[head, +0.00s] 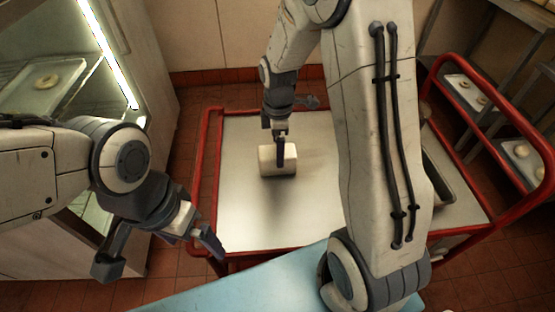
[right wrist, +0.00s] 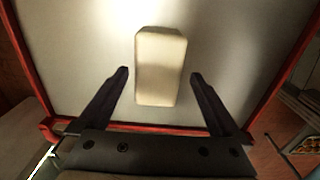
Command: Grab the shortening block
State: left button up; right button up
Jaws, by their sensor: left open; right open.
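The shortening block (head: 284,160) is a cream-coloured block lying on the pale top of a red-framed cart (head: 262,220). It also shows in the right wrist view (right wrist: 160,66), just ahead of and between the fingertips. My right gripper (head: 279,145) is over the block in the head view, its fingers hiding part of it. In the right wrist view my right gripper (right wrist: 160,77) is open, with a clear gap on each side of the block. My left gripper (head: 160,255) is open and empty at the left, well away from the block, beside the cart.
A lit cabinet (head: 60,75) with a tray and a ring-shaped pastry stands at the left. A metal pan (head: 437,175) sits at the cart's right, partly behind my right arm. A rack with trays of pastries (head: 520,150) stands at the right. The cart top around the block is bare.

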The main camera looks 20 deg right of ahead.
jog(key=f, duration=0.4)
jog(key=shift+w+a+f, duration=0.1)
jog(key=shift+w+f, duration=0.05)
jog(key=shift+w, duration=0.05)
grip_shut()
jog(key=shift+r, duration=0.2)
